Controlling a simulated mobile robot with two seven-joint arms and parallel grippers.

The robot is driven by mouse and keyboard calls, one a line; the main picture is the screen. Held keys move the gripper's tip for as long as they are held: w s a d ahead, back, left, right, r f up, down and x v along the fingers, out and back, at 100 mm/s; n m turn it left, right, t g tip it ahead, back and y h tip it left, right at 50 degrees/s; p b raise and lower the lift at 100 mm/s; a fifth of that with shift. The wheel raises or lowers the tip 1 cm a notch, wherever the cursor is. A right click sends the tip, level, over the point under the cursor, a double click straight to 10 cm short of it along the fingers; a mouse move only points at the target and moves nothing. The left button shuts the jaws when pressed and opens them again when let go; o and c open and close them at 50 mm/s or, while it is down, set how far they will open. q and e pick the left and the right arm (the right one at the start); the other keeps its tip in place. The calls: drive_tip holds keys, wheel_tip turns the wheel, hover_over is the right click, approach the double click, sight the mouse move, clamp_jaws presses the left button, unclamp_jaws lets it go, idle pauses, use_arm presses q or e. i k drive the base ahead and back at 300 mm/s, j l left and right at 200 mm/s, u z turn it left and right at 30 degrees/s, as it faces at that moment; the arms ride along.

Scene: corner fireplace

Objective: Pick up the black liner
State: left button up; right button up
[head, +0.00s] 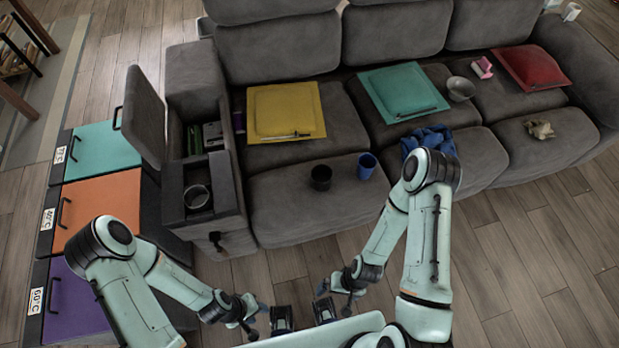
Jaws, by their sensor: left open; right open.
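A small black cup-shaped piece (320,177), which looks like the black liner, stands upright on the front of the grey sofa seat, left of a blue cup (367,166). A round dark metallic-rimmed insert (197,198) sits in the sofa's armrest console; I cannot tell whether it is also a liner. My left gripper (257,320) is open and empty, low in front of the sofa. My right gripper (334,297) is open and empty, to its right. Both are well apart from the black piece.
The open console (214,226) has its lid raised. Yellow (283,110), teal (402,91) and red (531,67) cushions, a grey bowl (460,88) and blue cloth (430,139) lie on the sofa. Coloured bins (98,207) stand left. Wooden floor is clear at right.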

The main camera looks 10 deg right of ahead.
sight(322, 175)
drive_tip(key=z, duration=0.65)
drive_tip(key=u, duration=0.7)
drive_tip(key=l+u, duration=0.1)
drive_tip(key=u, duration=0.3)
drive_tip(key=l+u, duration=0.15)
drive_tip(key=u, duration=0.2)
drive_tip(key=l+u, duration=0.15)
drive_tip(key=u, duration=0.25)
drive_tip(key=l+u, duration=0.1)
drive_tip(key=u, duration=0.3)
drive_tip(key=k+l+u, duration=0.25)
drive_tip(key=l+u, duration=0.15)
drive_tip(key=k+l+u, duration=0.5)
drive_tip(key=k+l, duration=0.3)
